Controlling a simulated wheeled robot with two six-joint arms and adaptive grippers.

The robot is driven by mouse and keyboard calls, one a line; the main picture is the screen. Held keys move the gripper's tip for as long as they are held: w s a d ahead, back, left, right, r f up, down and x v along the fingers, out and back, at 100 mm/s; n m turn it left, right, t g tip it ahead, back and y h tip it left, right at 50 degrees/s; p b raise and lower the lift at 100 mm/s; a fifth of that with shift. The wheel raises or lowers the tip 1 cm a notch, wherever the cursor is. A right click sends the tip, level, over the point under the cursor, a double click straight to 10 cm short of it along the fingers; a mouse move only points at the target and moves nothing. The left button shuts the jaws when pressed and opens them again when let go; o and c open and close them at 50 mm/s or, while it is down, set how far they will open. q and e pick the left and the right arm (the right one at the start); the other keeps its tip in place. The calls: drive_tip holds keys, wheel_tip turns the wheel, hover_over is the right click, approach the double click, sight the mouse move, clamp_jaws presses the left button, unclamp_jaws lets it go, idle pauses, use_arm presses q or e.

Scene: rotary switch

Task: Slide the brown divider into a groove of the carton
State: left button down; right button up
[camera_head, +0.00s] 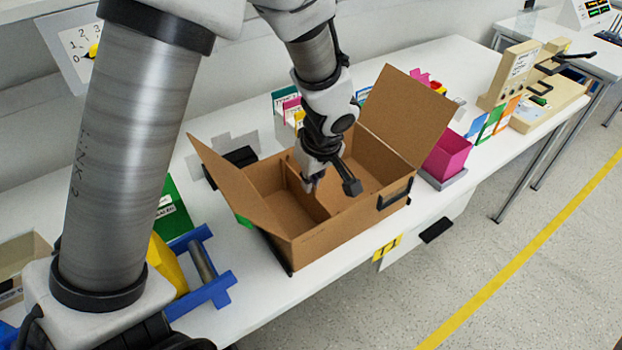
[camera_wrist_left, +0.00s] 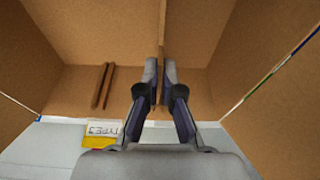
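The open carton (camera_head: 352,222) stands on the white table with its flaps folded out. The brown divider (camera_head: 296,186) stands upright inside it, running from the back wall toward the front. My left gripper (camera_head: 330,186) reaches down into the carton at the divider. In the left wrist view my left gripper's fingers (camera_wrist_left: 160,75) close from both sides on the divider's thin edge (camera_wrist_left: 162,28). A pair of brown ribs with a groove between them (camera_wrist_left: 103,86) shows on the carton wall, left of the fingers. The divider's lower edge is hidden. My right gripper is not in view.
A magenta bin (camera_head: 446,157) stands right of the carton. A blue stand (camera_head: 205,275) and a yellow piece (camera_head: 166,262) lie to its left. Coloured cards (camera_head: 491,122) and a beige fixture (camera_head: 540,95) stand farther right. Bare table shows along the front left.

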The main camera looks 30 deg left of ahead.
use_arm(q)
drive_tip(key=c, duration=1.2)
unclamp_jaws()
drive_tip(key=shift+c, duration=0.2)
drive_tip(key=shift+r, duration=0.1)
drive_tip(key=p+v, duration=0.2)
drive_tip(key=a+p+v, duration=0.1)
drive_tip(key=p+v, duration=0.1)
drive_tip(key=v, duration=0.1)
drive_tip(key=p+v, duration=0.2)
drive_tip(key=shift+w+a+r, duration=0.3)
drive_tip(key=shift+r, duration=0.3)
drive_tip(key=shift+f, duration=0.1)
